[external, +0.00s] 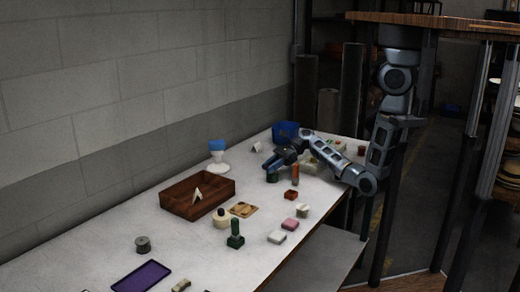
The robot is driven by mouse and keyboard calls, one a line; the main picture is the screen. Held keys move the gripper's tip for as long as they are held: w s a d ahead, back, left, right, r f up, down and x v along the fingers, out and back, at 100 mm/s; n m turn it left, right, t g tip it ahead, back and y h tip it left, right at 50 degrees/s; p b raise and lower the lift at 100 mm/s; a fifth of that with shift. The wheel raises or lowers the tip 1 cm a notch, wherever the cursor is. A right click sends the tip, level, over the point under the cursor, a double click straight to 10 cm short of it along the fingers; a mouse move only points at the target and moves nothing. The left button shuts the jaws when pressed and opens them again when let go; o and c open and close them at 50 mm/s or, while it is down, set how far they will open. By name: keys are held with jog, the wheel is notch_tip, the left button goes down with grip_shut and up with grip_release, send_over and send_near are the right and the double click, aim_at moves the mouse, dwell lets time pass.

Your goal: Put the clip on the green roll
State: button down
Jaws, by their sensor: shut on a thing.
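My gripper (270,166) is at the far part of the long white table, pointing down and to the left. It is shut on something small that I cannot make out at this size. A short dark green piece (272,177), which looks like the green roll, is directly below the fingertips. I cannot tell whether it touches the gripper or what it holds. I cannot pick out the clip with certainty. A pale, wedge-shaped piece (197,195) stands in the brown wooden tray.
The wooden tray (171,207) stands near the wall. A blue bin (286,132) is at the far end. A white stand with a blue top (217,147), a green stamp-like piece (235,239), a red box (291,195) and a purple tray (141,276) are spread over the table (190,255).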

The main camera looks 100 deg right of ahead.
jog(key=c, duration=0.8)
grip_release()
jog(key=shift+c, duration=0.2)
jog(key=shift+r, duration=0.15)
jog(key=v, duration=1.2)
